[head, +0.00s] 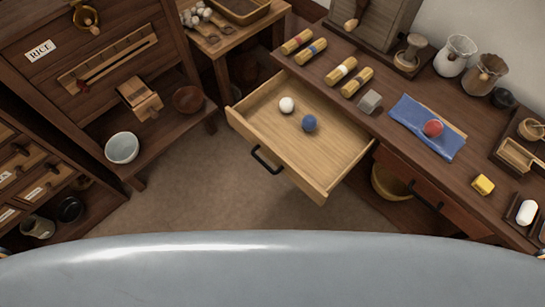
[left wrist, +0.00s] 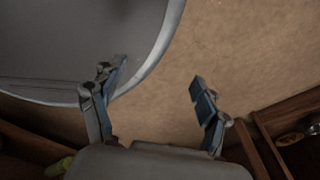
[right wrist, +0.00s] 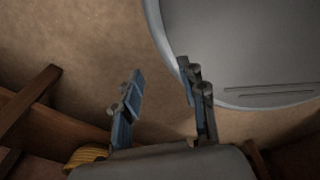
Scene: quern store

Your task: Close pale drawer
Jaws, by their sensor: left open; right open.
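The pale drawer (head: 325,168) is pulled well out from under the dark counter in the head view. It has a black handle (head: 265,161) on its front. A white ball (head: 287,104) and a blue ball (head: 309,123) lie inside it. My left gripper (left wrist: 157,82) is open and empty over the floor in the left wrist view. My right gripper (right wrist: 161,83) is open and empty over the floor in the right wrist view. Neither gripper shows in the head view, and neither touches the drawer.
A reddish drawer front (head: 407,181) sits under the counter (head: 390,118), right of the pale drawer, near a yellow basket (head: 390,184). A blue cloth (head: 412,113) with a red ball (head: 433,128) lies on top. Dark shelving stands left. The floor (head: 190,190) before the drawer is clear.

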